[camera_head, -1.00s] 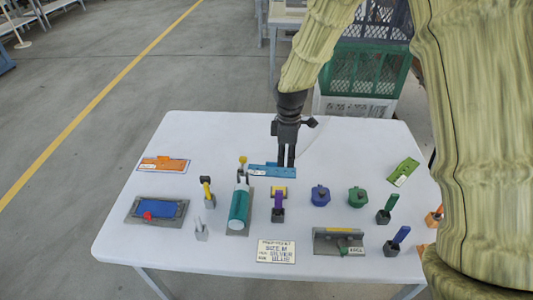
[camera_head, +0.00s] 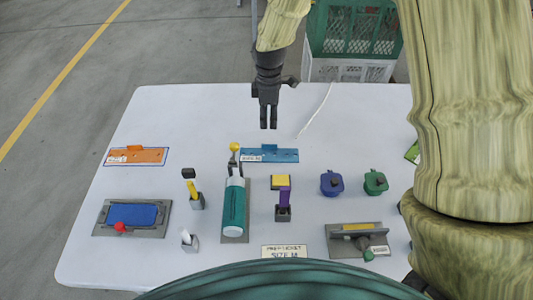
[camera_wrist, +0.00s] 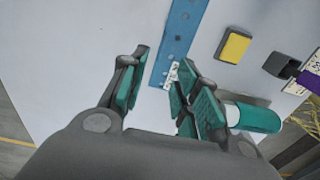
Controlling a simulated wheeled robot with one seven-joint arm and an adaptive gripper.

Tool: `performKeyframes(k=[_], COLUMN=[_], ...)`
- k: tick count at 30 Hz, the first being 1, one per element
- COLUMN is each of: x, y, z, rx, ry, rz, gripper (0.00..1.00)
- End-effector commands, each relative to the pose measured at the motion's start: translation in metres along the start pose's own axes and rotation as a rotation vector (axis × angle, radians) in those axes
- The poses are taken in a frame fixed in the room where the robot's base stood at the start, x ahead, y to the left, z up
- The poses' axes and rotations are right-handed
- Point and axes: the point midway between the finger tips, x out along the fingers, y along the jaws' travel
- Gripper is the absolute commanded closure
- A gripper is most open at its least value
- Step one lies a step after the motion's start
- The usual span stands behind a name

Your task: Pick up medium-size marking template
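The blue marking template (camera_head: 275,156) lies flat on the table, a long plate with a white label at its left end that seems to read size M. My gripper (camera_head: 268,127) is above the table, just behind the template in the head view and apart from it. An orange template (camera_head: 137,157) lies at the left, and a green one (camera_head: 412,153) is partly hidden by my arm.
The teal cylinder (camera_head: 234,207) on its grey base, yellow-topped block (camera_head: 281,182), purple-handled tool (camera_head: 284,200) and blue pot (camera_head: 331,184) stand in front of the template. A card (camera_head: 284,252) lies at the front. The table behind the template is mostly clear.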

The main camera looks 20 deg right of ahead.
Motion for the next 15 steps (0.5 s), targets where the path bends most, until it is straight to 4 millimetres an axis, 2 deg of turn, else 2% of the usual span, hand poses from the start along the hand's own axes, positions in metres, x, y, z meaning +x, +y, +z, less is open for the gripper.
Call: performKeyframes(k=[7, 15], x=[0.017, 0.049], y=[-0.001, -0.001], z=[-0.001, 0.0], rx=[-0.002, -0.002], ry=[-0.001, -0.001], rz=[-0.002, -0.003], gripper=[0.69, 0.69])
